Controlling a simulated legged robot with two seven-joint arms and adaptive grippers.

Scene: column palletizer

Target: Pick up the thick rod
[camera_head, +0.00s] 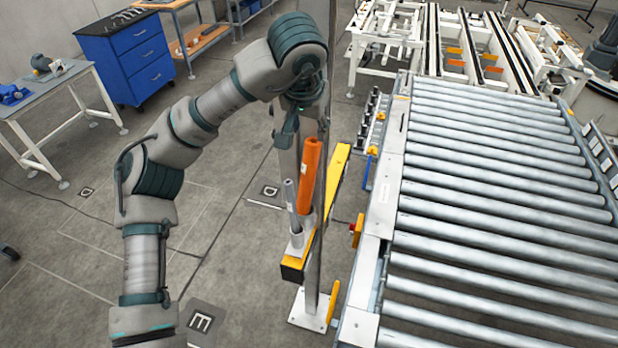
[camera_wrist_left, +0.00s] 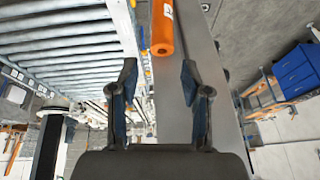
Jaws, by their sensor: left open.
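The thick rod (camera_head: 309,176) is an orange cylinder. It stands slightly tilted on a stand beside the roller conveyor, with a thinner grey rod (camera_head: 290,200) to its left. My left gripper (camera_head: 290,128) is above and a little left of the thick rod's top end. In the left wrist view my left gripper (camera_wrist_left: 159,72) has its two fingers spread and nothing between them. The orange thick rod (camera_wrist_left: 162,28) shows there beyond the fingertips, apart from them, and its far part is cut off by the picture's top edge. My right gripper is not in view.
The roller conveyor (camera_head: 500,190) fills the right side. A thin metal post (camera_head: 321,190) rises close right of the rod, and a yellow-topped barrier (camera_head: 337,180) stands beside it. A blue drawer cabinet (camera_head: 125,58) and a table (camera_head: 45,85) are at the left. The floor between is open.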

